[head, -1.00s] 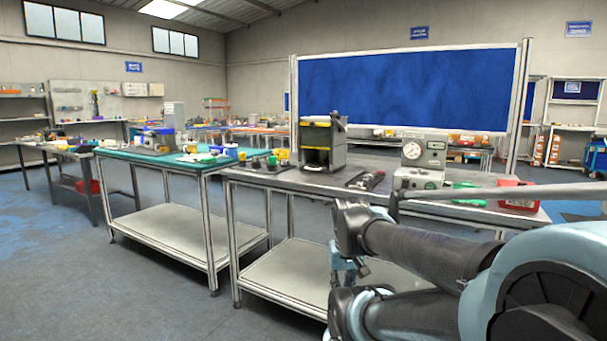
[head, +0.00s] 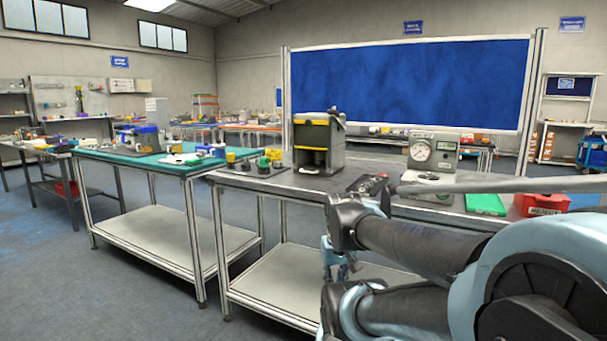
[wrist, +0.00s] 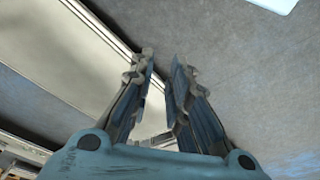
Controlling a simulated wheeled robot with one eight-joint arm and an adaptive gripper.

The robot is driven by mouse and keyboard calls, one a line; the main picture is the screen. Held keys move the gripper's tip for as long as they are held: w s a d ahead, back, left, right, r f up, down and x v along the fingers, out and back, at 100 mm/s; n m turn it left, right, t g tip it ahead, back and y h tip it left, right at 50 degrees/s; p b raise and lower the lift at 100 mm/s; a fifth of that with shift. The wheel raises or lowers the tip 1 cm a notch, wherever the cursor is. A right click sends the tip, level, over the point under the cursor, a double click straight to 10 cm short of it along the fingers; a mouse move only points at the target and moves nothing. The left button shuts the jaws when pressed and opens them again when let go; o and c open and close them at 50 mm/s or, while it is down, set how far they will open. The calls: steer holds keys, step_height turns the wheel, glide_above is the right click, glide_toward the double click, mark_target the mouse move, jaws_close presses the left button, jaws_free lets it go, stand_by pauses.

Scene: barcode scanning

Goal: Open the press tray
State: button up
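The press appears to be the dark grey box-shaped machine with a yellow band (head: 318,143) on the grey workbench in the head view. A handle sticks up at its top right. Its front has a dark opening, and I cannot make out the tray clearly. My gripper (wrist: 162,60) hangs low in front of the bench, well below and apart from the press. In the wrist view its two fingers are apart with nothing between them. In the head view the gripper is small and partly hidden by my arm.
The grey workbench (head: 265,184) also holds a gauge device (head: 433,157), a green box (head: 485,204), a red bin (head: 541,204) and small black and yellow items. A green-topped table (head: 110,155) stands to the left. A blue board (head: 408,87) rises behind. The floor at front left is clear.

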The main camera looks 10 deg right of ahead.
mark_target(306, 172)
steer(key=shift+w+a, duration=0.1)
steer(key=shift+w, duration=0.3)
steer(key=w+d+r+n+t+h, duration=0.25)
steer(key=w+r, duration=0.35)
steer(key=w, duration=0.5)
steer(key=w+d+r+n+t+h, duration=0.15)
steer(key=w+r+h, duration=0.35)
steer(key=w, duration=0.5)
steer(key=w+a+r+n+t+h, duration=0.1)
steer(key=w+a+r+n+t, duration=0.15)
steer(key=w+a, duration=0.35)
steer(key=w+a+r+n+t, duration=0.2)
steer(key=w+a+r, duration=0.15)
steer(key=w, duration=0.55)
steer(key=w+a+r+n+t+h, duration=0.1)
steer(key=w+a+r+n+t, duration=0.1)
steer(key=w+a+r, duration=0.4)
steer(key=x, duration=0.6)
steer(key=f+x, duration=0.1)
steer(key=x, duration=0.5)
steer(key=f+x, duration=0.1)
steer(key=x, duration=0.6)
steer(key=shift+s+f, duration=0.2)
steer(key=shift+f, duration=0.05)
steer(key=shift+c, duration=0.5)
